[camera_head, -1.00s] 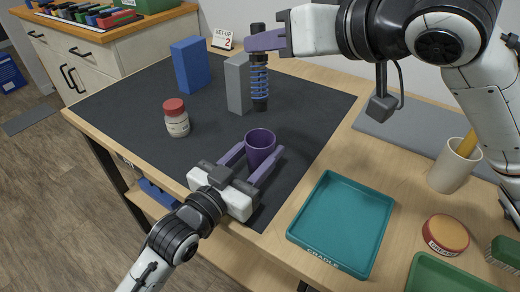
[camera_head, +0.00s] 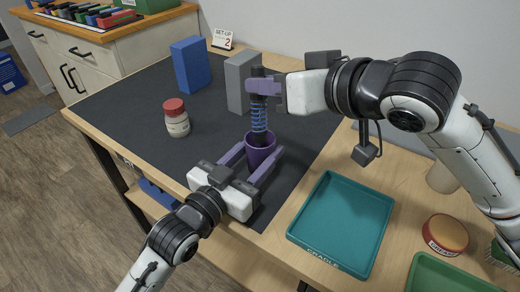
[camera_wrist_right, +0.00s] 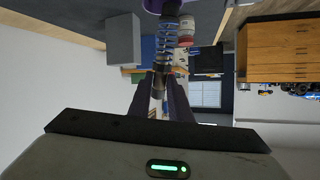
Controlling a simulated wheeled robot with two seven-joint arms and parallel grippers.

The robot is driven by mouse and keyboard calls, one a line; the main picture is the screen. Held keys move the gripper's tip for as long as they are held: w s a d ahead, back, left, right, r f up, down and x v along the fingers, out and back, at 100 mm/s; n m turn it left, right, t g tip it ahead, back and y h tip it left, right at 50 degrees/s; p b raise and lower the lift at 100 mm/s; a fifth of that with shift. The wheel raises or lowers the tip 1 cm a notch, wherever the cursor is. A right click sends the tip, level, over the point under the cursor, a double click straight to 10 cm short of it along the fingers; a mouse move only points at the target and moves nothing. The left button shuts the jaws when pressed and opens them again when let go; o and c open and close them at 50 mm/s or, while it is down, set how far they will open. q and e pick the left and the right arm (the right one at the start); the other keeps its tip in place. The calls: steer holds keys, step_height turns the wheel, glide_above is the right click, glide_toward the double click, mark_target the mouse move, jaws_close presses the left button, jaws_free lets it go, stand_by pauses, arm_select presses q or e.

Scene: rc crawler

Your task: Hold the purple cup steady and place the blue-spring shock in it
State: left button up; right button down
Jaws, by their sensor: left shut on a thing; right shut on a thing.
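The purple cup (camera_head: 260,150) stands upright on the dark mat. My left gripper (camera_head: 252,162) is shut on it, one finger on each side. The blue-spring shock (camera_head: 259,115) is upright, with its lower end at the mouth of the cup; the rim hides the tip, so I cannot tell how deep it sits. My right gripper (camera_head: 264,86) is shut on the shock's dark upper end. In the right wrist view the blue spring (camera_wrist_right: 167,42) extends away from my fingers (camera_wrist_right: 162,95) toward the purple cup (camera_wrist_right: 165,5) at the top edge.
A grey block (camera_head: 238,84) stands close behind the shock, with a blue block (camera_head: 190,65) farther left. A red-lidded jar (camera_head: 176,118) stands on the mat at left. A teal tray (camera_head: 342,222) and a grease tin (camera_head: 446,234) lie at right.

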steer(key=shift+f, duration=0.4)
steer(key=c, duration=1.6)
jaws_free()
steer(key=shift+f, duration=0.1)
steer(key=shift+o, duration=0.2)
steer(key=v, duration=1.2)
arm_select(q)
steer(key=o, duration=1.1)
